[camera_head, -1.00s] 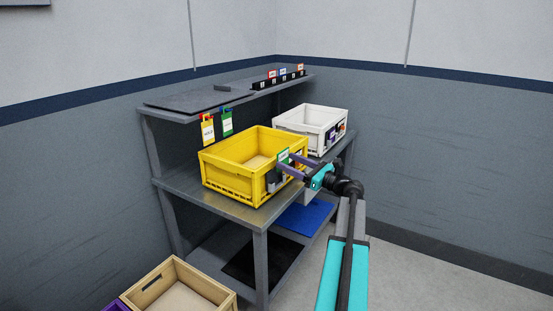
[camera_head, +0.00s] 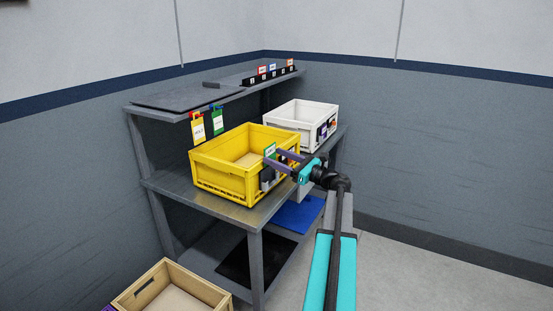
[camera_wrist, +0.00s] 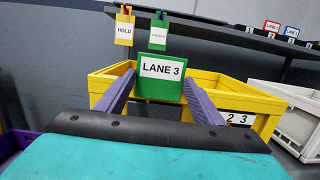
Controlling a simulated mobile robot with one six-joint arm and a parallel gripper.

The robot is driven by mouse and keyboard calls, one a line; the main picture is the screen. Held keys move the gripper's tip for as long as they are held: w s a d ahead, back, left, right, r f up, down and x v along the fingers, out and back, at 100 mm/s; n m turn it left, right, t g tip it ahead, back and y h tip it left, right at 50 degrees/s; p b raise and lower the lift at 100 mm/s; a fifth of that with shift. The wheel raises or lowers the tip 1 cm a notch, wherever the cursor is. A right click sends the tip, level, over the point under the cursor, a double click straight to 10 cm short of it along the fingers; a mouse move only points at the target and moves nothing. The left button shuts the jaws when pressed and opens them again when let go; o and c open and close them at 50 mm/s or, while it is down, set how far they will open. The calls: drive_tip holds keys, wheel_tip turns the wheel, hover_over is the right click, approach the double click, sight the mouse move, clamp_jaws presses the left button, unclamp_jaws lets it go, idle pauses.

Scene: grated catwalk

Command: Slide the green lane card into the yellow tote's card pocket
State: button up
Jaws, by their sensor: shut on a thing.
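The green lane card (camera_wrist: 161,90), with a white "LANE 3" label, is upright between the purple fingers of my gripper (camera_wrist: 161,95), which is shut on it. In the head view the card (camera_head: 270,150) is at the near right end of the yellow tote (camera_head: 222,177), above the dark card pocket (camera_head: 267,178) on that end wall. I cannot tell whether the card's lower edge touches the pocket.
A white tote (camera_head: 290,115) stands behind on the same grey shelf. Yellow "HOLD" (camera_head: 198,130) and green (camera_head: 217,121) tags hang from the upper shelf. A black card rack (camera_head: 273,76) sits on top. A wooden crate (camera_head: 150,287) is on the lower left.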

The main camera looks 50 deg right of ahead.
drive_tip(key=shift+f, duration=0.1)
drive_tip(key=shift+f+b, duration=1.8)
drive_tip(key=shift+f, duration=0.45)
drive_tip(key=shift+s+p, duration=0.1)
drive_tip(key=shift+p, duration=0.45)
idle(0.7)
drive_tip(key=shift+f+b, duration=0.6)
drive_tip(key=shift+f, duration=1.35)
drive_tip(key=o, duration=1.6)
drive_tip(key=shift+c, duration=0.2)
drive_tip(key=shift+r, duration=0.1)
drive_tip(key=shift+r+p, duration=2.8)
drive_tip(key=shift+r, duration=1.15)
